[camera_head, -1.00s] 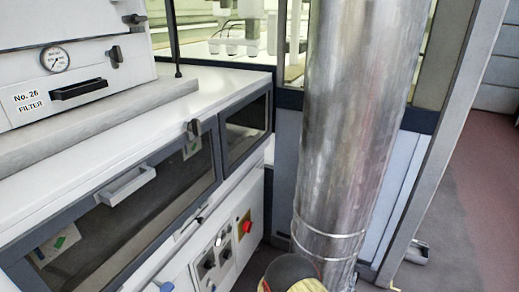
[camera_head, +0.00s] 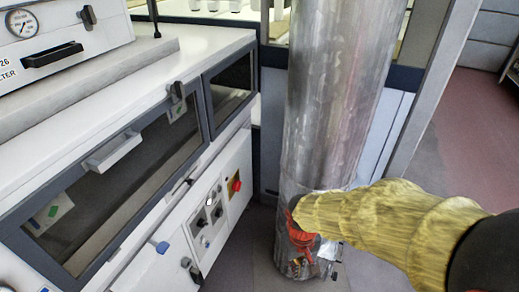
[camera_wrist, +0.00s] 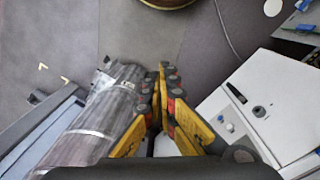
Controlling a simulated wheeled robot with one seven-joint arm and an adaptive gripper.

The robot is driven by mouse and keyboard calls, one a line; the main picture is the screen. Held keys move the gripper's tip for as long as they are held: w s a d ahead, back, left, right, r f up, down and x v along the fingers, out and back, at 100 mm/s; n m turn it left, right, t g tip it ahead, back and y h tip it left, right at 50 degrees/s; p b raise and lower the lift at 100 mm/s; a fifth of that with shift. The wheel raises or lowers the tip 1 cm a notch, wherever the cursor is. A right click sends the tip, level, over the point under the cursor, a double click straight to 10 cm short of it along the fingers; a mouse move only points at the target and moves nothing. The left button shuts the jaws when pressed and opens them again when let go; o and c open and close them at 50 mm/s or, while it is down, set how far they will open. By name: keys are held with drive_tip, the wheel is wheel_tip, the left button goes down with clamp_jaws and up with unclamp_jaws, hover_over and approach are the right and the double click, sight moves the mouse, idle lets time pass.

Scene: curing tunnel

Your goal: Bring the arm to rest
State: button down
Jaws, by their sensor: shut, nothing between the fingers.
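My arm, in a yellow ribbed sleeve, reaches in from the right of the head view. At its end my gripper (camera_head: 300,240) shows small and reddish in front of the foot of the big metal pipe (camera_head: 335,110); whether it touches the pipe cannot be told there. In the wrist view my gripper (camera_wrist: 167,78) has its yellow and dark fingers together at the tips, with nothing between them. They point over the grey floor, with the pipe (camera_wrist: 100,115) close on the left.
A white cabinet (camera_head: 120,100) with dark windows, a handle and a red knob (camera_head: 236,185) stands left of the pipe. In the wrist view a white control box (camera_wrist: 265,105) stands right of the fingers. Open floor (camera_head: 465,120) lies at the far right.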

drive_tip(key=s+d+r+m+t+p, duration=0.1)
drive_tip(key=s+d+r, duration=0.3)
drive_tip(key=r, duration=0.8)
drive_tip(key=s+d+r+m+t+p, duration=0.1)
drive_tip(key=s+d+r+t, duration=0.3)
drive_tip(key=r, duration=0.8)
drive_tip(key=shift+s+m, duration=0.3)
drive_tip(key=shift+m, duration=0.4)
drive_tip(key=c, duration=2.6)
unclamp_jaws()
drive_tip(key=shift+d, duration=0.1)
